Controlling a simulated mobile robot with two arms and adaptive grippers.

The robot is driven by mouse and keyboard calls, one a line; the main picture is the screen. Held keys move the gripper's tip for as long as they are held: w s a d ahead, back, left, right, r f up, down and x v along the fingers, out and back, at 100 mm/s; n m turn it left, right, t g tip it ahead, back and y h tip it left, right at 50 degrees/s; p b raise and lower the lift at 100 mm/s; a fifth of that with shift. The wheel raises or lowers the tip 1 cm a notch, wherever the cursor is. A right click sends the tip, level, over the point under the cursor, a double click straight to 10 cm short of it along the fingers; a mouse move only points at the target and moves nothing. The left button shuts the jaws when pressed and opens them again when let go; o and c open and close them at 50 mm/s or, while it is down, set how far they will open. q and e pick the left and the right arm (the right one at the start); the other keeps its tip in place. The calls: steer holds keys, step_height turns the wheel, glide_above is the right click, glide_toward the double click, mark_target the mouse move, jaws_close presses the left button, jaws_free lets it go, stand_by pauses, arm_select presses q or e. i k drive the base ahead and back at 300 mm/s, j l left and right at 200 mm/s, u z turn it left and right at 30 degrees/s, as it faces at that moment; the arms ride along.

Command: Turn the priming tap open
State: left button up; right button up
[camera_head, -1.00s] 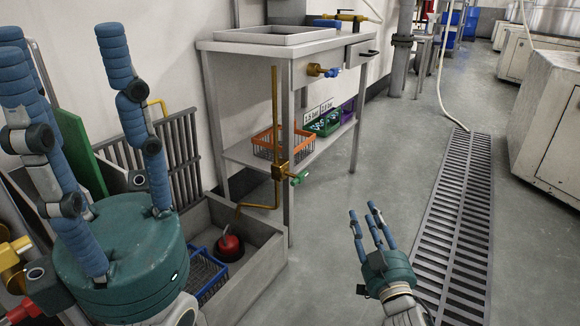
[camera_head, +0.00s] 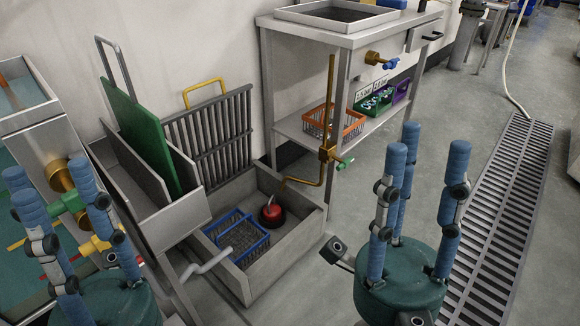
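Several taps show, and I cannot tell by sight which is the priming tap. A green-handled brass tap (camera_head: 343,163) sits on a pipe at the bench leg; the pipe bends down toward a red and black float-like part (camera_head: 272,212) in a trough. A blue-handled brass tap (camera_head: 382,61) is on the bench front. At the left, a green-handled tap (camera_head: 67,206) and a yellow-handled one (camera_head: 98,243) are on brass fittings, partly hidden by my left gripper (camera_head: 46,184). It is open, with fingers upright. My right gripper (camera_head: 426,146) is open and empty, in front of the bench.
A grey trough (camera_head: 306,252) holds a blue wire basket (camera_head: 236,243). An orange basket (camera_head: 350,126) is on the bench shelf.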

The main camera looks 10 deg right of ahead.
mark_target(344, 164)
steer(key=i+l+u, duration=0.2)
steer(key=l+u, duration=0.15)
steer(key=i+l+u, duration=0.15)
steer(key=l+u, duration=0.55)
steer(key=l, duration=0.2)
